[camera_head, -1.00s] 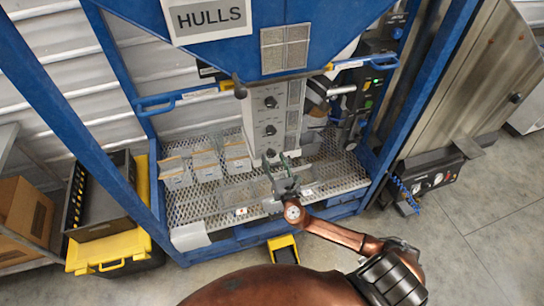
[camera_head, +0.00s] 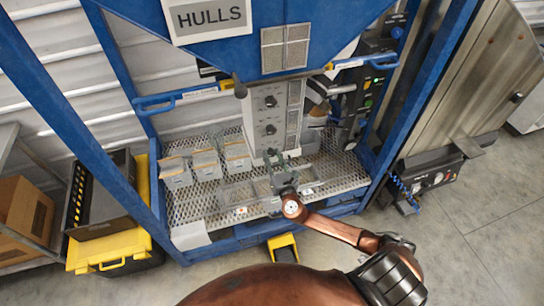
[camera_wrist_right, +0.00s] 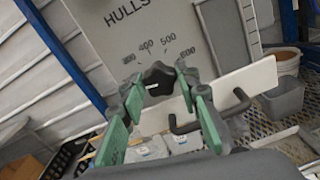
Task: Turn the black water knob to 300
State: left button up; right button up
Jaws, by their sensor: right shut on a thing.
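A grey control panel (camera_head: 252,126) carries a column of black knobs. My right gripper (camera_head: 276,158) is at the lowest knob (camera_head: 270,153). In the right wrist view a black knob (camera_wrist_right: 158,77) sits between the green-padded fingers of my right gripper (camera_wrist_right: 157,73), which is shut on it. A printed scale (camera_wrist_right: 162,48) above the knob reads 400, 500 and 600, with a fainter number at its left. "HULLS" is printed higher on the panel. The knob's own name is not visible, and I cannot tell where its pointer stands. My left gripper is out of view.
A mesh shelf (camera_head: 187,210) runs below the panel, with several grey bins at its left, one of them here (camera_head: 237,157). A white plate (camera_wrist_right: 235,85) crosses behind the fingers in the wrist view. Blue posts (camera_head: 440,70) flank the bay.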

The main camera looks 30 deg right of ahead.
jog(key=shift+c, duration=0.8)
jog(key=shift+f+m+b, duration=0.15)
jog(key=shift+m+b, duration=0.7)
jog(key=shift+m, duration=0.05)
jog(key=shift+m+b, duration=0.9)
jog(key=shift+m, duration=0.2)
jog(key=shift+m+b, duration=1.1)
jog(key=shift+m, duration=0.7)
jog(key=o, duration=1.2)
jog(key=shift+c, duration=0.2)
